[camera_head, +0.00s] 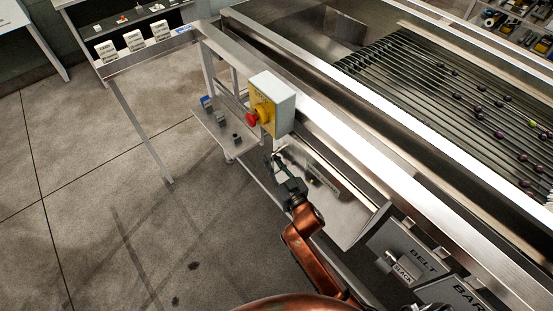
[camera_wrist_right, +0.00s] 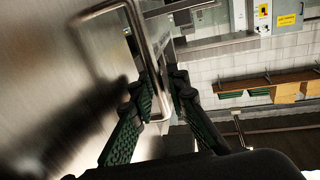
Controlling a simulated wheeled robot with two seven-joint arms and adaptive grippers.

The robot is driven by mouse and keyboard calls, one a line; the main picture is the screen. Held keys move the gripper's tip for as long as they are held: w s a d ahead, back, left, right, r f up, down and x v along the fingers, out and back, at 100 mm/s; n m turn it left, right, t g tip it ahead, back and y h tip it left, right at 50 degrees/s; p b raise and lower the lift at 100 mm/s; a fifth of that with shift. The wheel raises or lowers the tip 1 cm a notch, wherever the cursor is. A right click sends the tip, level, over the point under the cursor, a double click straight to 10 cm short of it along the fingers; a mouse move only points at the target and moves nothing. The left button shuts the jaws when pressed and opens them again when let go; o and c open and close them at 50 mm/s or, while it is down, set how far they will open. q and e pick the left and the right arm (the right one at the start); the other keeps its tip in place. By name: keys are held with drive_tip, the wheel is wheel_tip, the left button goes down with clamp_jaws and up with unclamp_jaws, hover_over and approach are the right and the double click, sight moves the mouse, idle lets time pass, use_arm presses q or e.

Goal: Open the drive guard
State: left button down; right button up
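The drive guard (camera_head: 348,217) looks like a plain metal panel on the near side of the machine, below the long steel rail. A small label is on it, too small to read. My right gripper (camera_head: 277,160) is at its left end, reached by my copper-coloured arm from below. In the right wrist view, a bent metal bar handle (camera_wrist_right: 104,9) stands off a shiny metal face (camera_wrist_right: 40,90). My left gripper is out of view.
A grey and yellow control box with a red button (camera_head: 253,118) sits just above the right gripper. A small shelf with switches (camera_head: 222,128) is to its left. Panels marked BELT (camera_head: 420,252) and BAR are at lower right. Floor at left is clear.

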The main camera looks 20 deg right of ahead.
drive_tip(key=shift+c, duration=0.7)
drive_tip(key=shift+d, duration=0.1)
clamp_jaws()
